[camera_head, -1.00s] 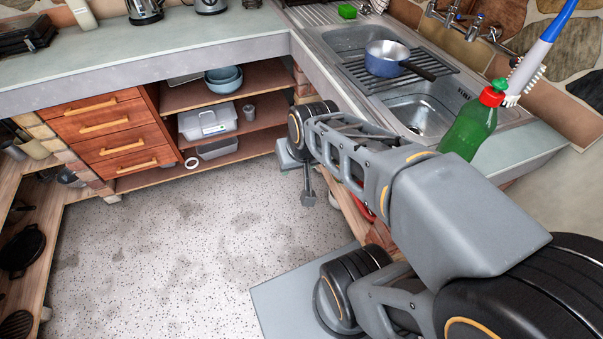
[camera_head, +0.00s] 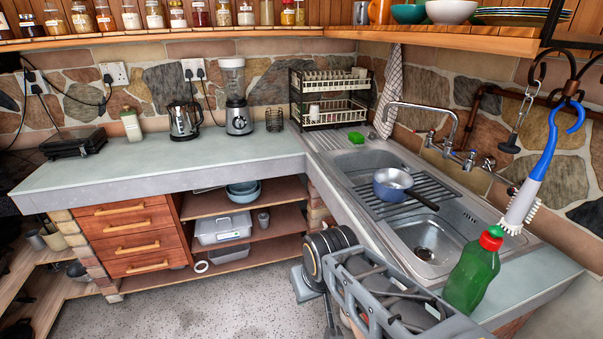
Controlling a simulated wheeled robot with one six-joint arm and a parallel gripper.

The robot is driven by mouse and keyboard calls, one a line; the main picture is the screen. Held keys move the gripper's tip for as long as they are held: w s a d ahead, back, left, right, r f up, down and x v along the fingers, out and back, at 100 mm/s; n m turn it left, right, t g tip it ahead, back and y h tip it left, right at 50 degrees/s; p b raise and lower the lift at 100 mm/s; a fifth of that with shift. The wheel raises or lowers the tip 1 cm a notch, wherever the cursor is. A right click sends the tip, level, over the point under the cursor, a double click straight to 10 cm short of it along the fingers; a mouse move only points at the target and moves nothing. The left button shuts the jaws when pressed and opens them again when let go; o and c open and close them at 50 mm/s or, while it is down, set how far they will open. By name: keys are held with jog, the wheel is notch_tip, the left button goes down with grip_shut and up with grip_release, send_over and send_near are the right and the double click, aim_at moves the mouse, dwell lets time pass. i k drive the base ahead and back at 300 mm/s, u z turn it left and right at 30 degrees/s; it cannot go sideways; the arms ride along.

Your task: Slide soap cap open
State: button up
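The soap bottle (camera_head: 471,278) is green and stands upright on the counter at the right, beside the sink's near end. Its red cap (camera_head: 491,238) is on top; I cannot tell whether it is open. My arm reaches in from the bottom, left of the bottle. The grey end of the arm, with my gripper (camera_head: 308,292), is partly hidden behind a dark wrist joint, in front of the sink cabinet. It is well left of the bottle and apart from it. Its fingers do not show clearly, and I see nothing held.
A blue and white brush (camera_head: 535,180) hangs from a hook just above the cap. The sink (camera_head: 432,240) holds a blue pan (camera_head: 392,184) on its drainer. A dish rack (camera_head: 330,97), green sponge (camera_head: 356,137), blender (camera_head: 237,105) and kettle (camera_head: 184,120) stand farther back.

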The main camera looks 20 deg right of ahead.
aim_at(496, 231)
jog(key=u, duration=0.05)
jog(key=k, duration=0.5)
jog(key=u, duration=2)
jog(key=i, duration=0.5)
jog(key=z, duration=4)
jog(key=i, duration=0.5)
